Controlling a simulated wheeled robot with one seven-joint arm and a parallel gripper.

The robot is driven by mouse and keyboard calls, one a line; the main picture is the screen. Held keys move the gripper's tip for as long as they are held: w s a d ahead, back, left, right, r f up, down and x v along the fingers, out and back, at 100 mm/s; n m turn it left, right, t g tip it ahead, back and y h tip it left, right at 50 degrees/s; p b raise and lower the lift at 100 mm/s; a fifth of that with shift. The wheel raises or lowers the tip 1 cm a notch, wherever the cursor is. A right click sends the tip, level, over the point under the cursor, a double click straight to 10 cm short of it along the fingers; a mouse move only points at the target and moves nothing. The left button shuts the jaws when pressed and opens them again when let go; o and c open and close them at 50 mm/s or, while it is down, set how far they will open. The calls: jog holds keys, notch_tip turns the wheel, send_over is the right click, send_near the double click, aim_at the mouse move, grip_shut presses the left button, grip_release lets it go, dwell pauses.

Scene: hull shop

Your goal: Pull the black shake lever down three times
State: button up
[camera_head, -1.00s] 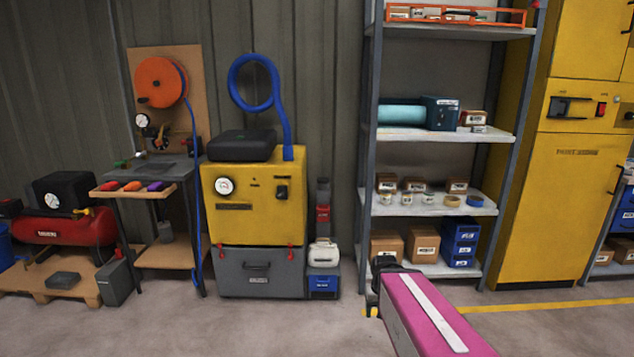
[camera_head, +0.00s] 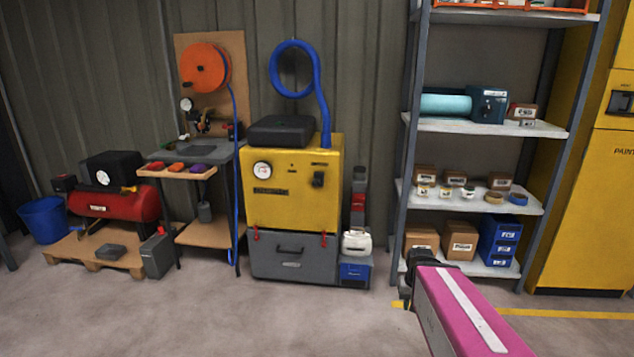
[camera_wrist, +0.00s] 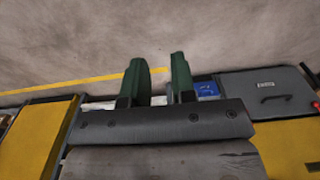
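A yellow dust extractor (camera_head: 290,215) stands against the wall in the middle of the head view, with a black lid and a grey bin below. A small black part (camera_head: 318,178) on the upper right of its yellow front may be the shake lever; it is too small to be sure. In the wrist view my gripper (camera_wrist: 158,62) has its two green fingers apart with nothing between them. The extractor's grey bin (camera_wrist: 275,95) shows at the right there, well away from the fingers. No lever is visible in the wrist view. The head view does not show my fingers.
A shelf rack (camera_head: 470,125) stands right of the extractor, with a yellow cabinet (camera_head: 590,210) beyond. A blue container (camera_head: 354,272) sits close beside the bin. A workbench (camera_head: 208,232) and red compressor (camera_head: 115,205) are at left. The floor (camera_head: 200,315) in front is clear.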

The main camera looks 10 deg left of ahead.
grip_shut()
dwell(1.4)
